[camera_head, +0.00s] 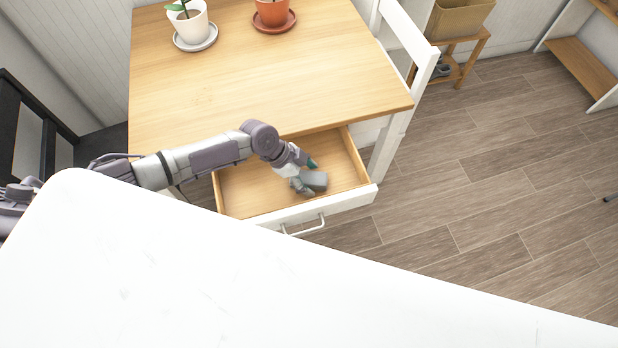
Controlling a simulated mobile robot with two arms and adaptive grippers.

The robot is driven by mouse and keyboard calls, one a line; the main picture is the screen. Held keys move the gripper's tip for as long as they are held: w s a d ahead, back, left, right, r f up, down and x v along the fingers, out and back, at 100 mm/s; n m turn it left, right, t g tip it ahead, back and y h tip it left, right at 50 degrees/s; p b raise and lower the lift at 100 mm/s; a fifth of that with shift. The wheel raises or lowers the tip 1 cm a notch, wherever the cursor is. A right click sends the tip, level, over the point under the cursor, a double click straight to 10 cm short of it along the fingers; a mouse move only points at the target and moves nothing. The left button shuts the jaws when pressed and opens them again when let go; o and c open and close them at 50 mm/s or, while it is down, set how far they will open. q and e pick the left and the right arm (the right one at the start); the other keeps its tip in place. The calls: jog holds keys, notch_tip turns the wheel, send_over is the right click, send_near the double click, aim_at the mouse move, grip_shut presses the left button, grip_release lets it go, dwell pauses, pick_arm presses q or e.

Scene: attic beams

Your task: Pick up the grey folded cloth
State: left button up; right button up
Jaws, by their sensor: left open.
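The grey folded cloth (315,181) lies in the open drawer (250,205) of the wooden table, towards the drawer's right side. My left gripper (308,178) reaches down into the drawer at the cloth. It is open, with one finger at the cloth's near left side and a teal-tipped finger behind it. The gripper hides part of the cloth. I cannot tell whether the fingers touch it. My right gripper does not show.
The wooden tabletop (260,70) overhangs the drawer. A white pot (188,24) and an orange pot (271,10) stand at its back on saucers. A white surface (200,280) fills the foreground and covers the drawer's lower left corner. Open floor (480,180) lies to the right.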

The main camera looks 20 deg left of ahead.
aim_at(309, 177)
pick_arm(q)
jog(key=c, duration=1.2)
notch_tip(309, 177, up, 10)
jog(key=shift+r, duration=0.1)
